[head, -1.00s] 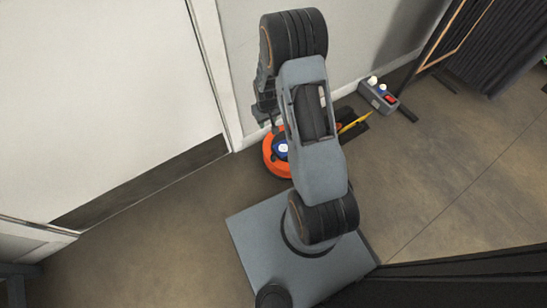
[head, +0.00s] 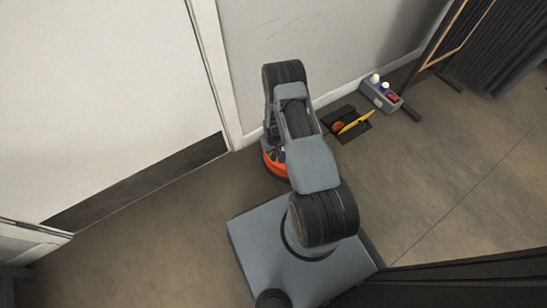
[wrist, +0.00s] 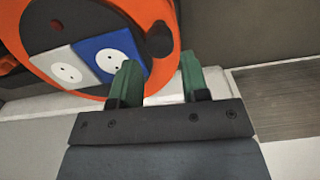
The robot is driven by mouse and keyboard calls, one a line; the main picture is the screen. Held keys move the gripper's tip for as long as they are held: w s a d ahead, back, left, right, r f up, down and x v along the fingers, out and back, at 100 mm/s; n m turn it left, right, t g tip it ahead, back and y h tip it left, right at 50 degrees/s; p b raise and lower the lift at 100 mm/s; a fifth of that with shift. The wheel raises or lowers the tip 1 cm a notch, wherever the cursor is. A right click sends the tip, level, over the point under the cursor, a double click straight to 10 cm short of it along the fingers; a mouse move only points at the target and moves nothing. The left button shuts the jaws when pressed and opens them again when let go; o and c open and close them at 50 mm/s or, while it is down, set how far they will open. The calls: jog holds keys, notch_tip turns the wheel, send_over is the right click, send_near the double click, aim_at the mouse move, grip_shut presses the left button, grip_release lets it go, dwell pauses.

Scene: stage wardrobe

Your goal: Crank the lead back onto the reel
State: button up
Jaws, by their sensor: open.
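The orange reel (head: 271,168) stands on the floor by the wall, mostly hidden behind my arm in the head view. In the wrist view the reel's orange face (wrist: 180,12) fills the upper left, with a white socket (wrist: 68,68) and a blue socket (wrist: 112,48). A dark rounded knob (wrist: 158,40) sits near the rim, likely the crank handle. My gripper (wrist: 158,78) is open, its two green fingertips apart with nothing between them, just below the knob in the picture. I cannot tell whether it touches the reel. I cannot make out the lead.
A dark mat (head: 352,136) with a yellow item (head: 356,122) lies right of the reel. A grey box (head: 378,98) with coloured tops stands against the wall. A white door (head: 110,90) is at left and a dark rack (head: 500,45) at right.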

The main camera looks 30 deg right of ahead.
aim_at(273, 154)
jog(key=shift+f+b, duration=0.8)
jog(key=shift+f, duration=1.65)
jog(key=shift+c, duration=0.4)
grip_shut()
jog(key=shift+a, duration=0.1)
